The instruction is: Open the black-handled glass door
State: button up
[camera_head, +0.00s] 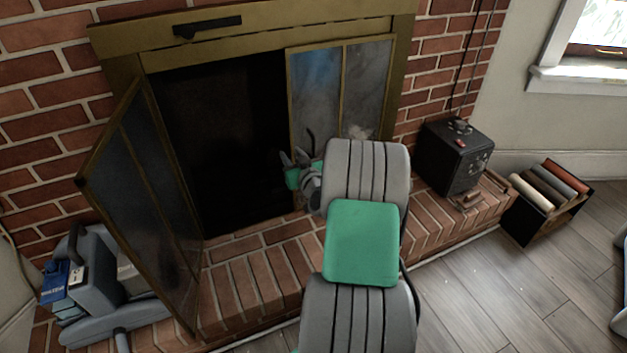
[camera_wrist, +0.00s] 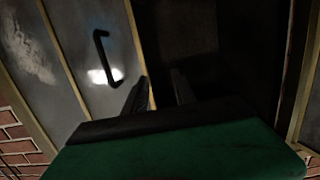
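The fireplace's right glass door (camera_head: 318,82) has a brass frame and two panes and stands closed across the right of the opening. Its black handle (camera_head: 311,137) shows just above my gripper. In the wrist view the black handle (camera_wrist: 107,57) is a bent bar on the pane, left of my fingers. The left glass door (camera_head: 137,185) is swung wide open towards the room. My gripper (camera_head: 288,159) is near the right door's inner edge, by the dark opening.
The dark firebox (camera_head: 222,130) lies open between the doors. A brick hearth (camera_head: 245,275) runs below. A blue-grey vacuum-like appliance (camera_head: 100,285) stands left, a black box heater (camera_head: 452,155) right, and a small rack (camera_head: 550,200) beyond it.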

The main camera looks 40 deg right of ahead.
aim_at(314, 150)
jog(key=s+d+f+m+h+b, duration=0.1)
jog(key=s+d+f+h, duration=0.1)
jog(key=d, duration=0.2)
jog(key=s+d+f+m+h, duration=0.1)
jog(key=s+d+f+h, duration=0.1)
jog(key=d+f, duration=0.1)
jog(key=x, duration=0.5)
jog(key=b+x, duration=0.1)
jog(key=x, duration=0.1)
jog(key=shift+w+r, duration=0.35)
jog(key=shift+r, duration=0.05)
jog(key=shift+c, duration=0.4)
grip_shut()
